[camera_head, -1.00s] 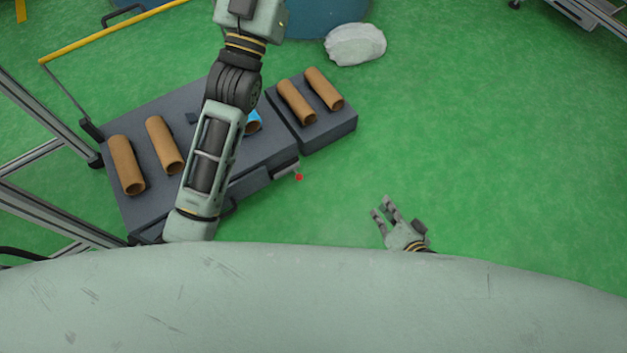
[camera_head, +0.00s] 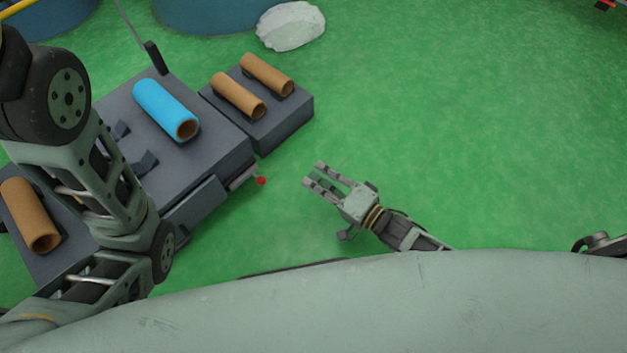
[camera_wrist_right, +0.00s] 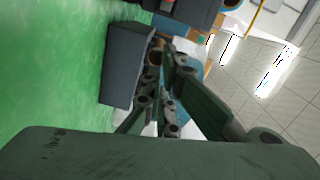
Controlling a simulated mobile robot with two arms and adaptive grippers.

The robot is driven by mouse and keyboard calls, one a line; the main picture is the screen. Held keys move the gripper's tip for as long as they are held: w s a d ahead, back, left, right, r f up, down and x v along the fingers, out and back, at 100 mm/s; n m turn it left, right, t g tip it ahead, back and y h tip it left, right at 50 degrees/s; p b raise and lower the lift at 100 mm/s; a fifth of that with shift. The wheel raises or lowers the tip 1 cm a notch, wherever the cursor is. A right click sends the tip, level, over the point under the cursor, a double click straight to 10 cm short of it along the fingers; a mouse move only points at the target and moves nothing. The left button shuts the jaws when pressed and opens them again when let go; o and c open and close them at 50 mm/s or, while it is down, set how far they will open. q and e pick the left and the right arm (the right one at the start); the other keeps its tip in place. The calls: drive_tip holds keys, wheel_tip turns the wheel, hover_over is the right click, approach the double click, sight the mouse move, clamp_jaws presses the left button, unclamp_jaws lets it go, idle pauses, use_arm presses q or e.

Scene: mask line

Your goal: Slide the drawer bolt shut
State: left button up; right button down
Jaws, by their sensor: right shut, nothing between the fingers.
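The drawer bolt shows in the head view as a small grey metal bar (camera_head: 243,177) with a red knob (camera_head: 261,181) at its end. It sticks out at the right end of the drawer front (camera_head: 196,208), low on the dark grey bench. My right gripper (camera_head: 313,173) is shut and empty, its fingers pointing left toward the knob, with a short gap between them. In the right wrist view its fingers (camera_wrist_right: 160,90) show in the middle, and I cannot make out the bolt there. My left arm crosses the left side of the head view; its gripper is not seen.
The dark bench (camera_head: 225,142) carries a blue roll (camera_head: 165,108) and a brown roll (camera_head: 30,215). A side block (camera_head: 298,112) beside it holds two brown rolls (camera_head: 238,95). A white lump (camera_head: 290,25) lies behind.

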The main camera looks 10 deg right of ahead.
drive_tip(key=w+a+f+b, duration=0.1)
drive_tip(key=w+a+b, duration=0.3)
drive_tip(key=a+b, duration=0.2)
drive_tip(key=shift+a, duration=1.1)
drive_tip(key=shift+f, duration=0.1)
